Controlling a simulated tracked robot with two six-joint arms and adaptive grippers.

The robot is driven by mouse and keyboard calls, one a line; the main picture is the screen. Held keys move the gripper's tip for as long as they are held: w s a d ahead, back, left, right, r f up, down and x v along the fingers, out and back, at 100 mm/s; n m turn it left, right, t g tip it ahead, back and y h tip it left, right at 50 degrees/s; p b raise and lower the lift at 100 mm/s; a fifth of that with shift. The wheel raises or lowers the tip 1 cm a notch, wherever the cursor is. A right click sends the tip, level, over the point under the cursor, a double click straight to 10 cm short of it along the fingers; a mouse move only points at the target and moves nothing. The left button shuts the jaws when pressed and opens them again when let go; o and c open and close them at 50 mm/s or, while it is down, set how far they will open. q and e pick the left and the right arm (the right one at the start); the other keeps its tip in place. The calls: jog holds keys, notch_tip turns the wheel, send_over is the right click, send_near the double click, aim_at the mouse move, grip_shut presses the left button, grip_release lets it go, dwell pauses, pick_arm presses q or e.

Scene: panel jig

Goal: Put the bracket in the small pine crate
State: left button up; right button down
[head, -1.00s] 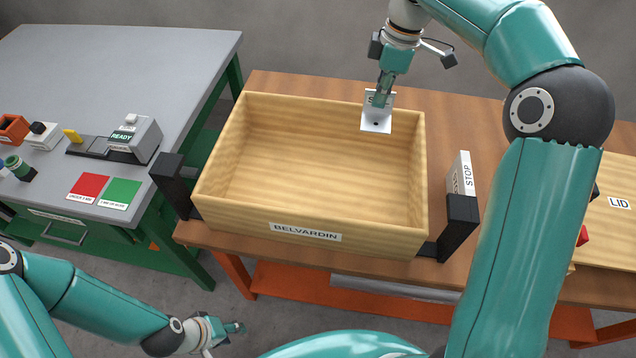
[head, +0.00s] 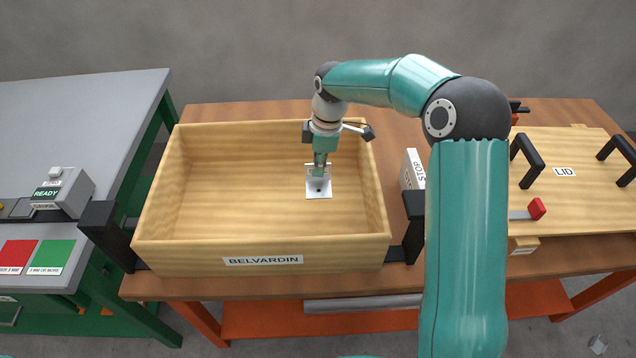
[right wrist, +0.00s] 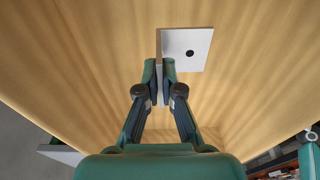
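The bracket (head: 319,190) is a pale metal plate with a dark round hole and an upright flange. My right gripper (head: 320,166) points down and is shut on the flange. The right wrist view shows the fingertips (right wrist: 165,72) together at the flange of the bracket (right wrist: 192,50). The pine crate (head: 205,250), labelled BELVARDIN, is open-topped. The bracket is within the crate's outline, right of its middle; I cannot tell whether it touches the floor. My left gripper is out of view.
A lid (head: 560,200) with black handles and a red-tipped lever (head: 537,208) lie farther right. A grey bench (head: 90,110) with a READY box (head: 62,192) is left.

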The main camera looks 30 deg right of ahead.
aim_at(319, 179)
jog(key=shift+f, duration=3.1)
jog(key=shift+f, duration=0.1)
jog(key=c, duration=1.3)
grip_release()
jog(key=r, duration=0.4)
jog(key=d+r, duration=0.1)
jog(key=r, duration=0.7)
jog(key=shift+s+d+r, duration=0.1)
jog(key=shift+s+d, duration=0.05)
jog(key=shift+s, duration=0.2)
jog(key=shift+r, duration=0.1)
